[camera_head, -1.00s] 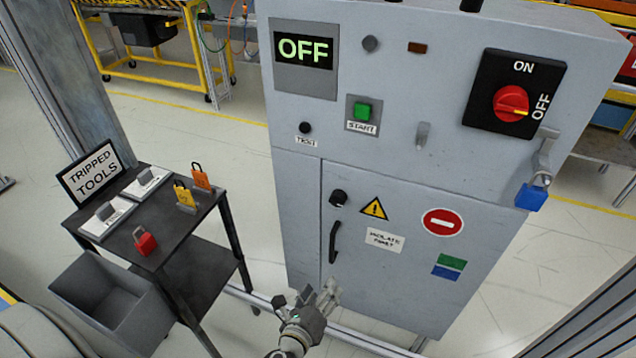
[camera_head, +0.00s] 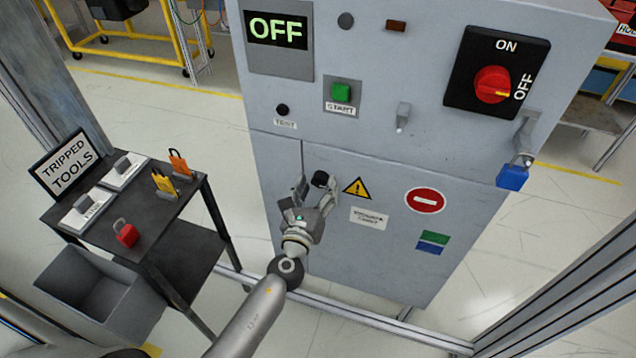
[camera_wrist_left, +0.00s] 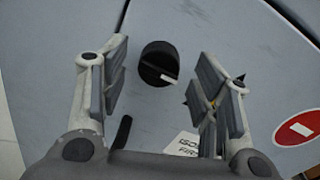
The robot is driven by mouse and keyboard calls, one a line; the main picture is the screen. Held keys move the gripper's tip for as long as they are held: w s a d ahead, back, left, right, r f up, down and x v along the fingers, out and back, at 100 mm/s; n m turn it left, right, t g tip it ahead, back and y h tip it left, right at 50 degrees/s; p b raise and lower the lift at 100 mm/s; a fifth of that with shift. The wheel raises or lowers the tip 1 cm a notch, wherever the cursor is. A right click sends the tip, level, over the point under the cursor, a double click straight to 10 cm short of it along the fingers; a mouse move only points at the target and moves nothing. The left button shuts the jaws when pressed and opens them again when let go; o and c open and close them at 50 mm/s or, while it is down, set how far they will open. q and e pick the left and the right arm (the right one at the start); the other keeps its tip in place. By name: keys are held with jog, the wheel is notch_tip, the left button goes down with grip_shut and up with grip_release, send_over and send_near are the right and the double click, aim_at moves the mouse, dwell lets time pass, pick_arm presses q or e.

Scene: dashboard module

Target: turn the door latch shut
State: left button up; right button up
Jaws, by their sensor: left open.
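The door latch is a round black knob (camera_head: 320,179) near the upper left of the grey cabinet door (camera_head: 400,255). In the left wrist view the knob (camera_wrist_left: 155,60) has a pale mark pointing right and slightly down. My left gripper (camera_head: 316,191) is open in front of the door, its fingers either side of the knob in the picture. In the left wrist view the knob shows between the open fingers (camera_wrist_left: 163,65), with gaps on both sides. I see no contact. The black door handle (camera_wrist_left: 122,132) is partly hidden by the gripper. My right gripper is not in view.
Above the door are a green start button (camera_head: 341,92), a red rotary switch (camera_head: 492,84) at OFF and a blue padlock (camera_head: 512,176). A dark cart (camera_head: 150,225) with padlocks stands at left. Floor between cart and cabinet is narrow.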

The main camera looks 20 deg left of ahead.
pick_arm(q)
jog(key=shift+w, duration=0.65)
jog(key=c, duration=1)
jog(key=shift+c, duration=0.2)
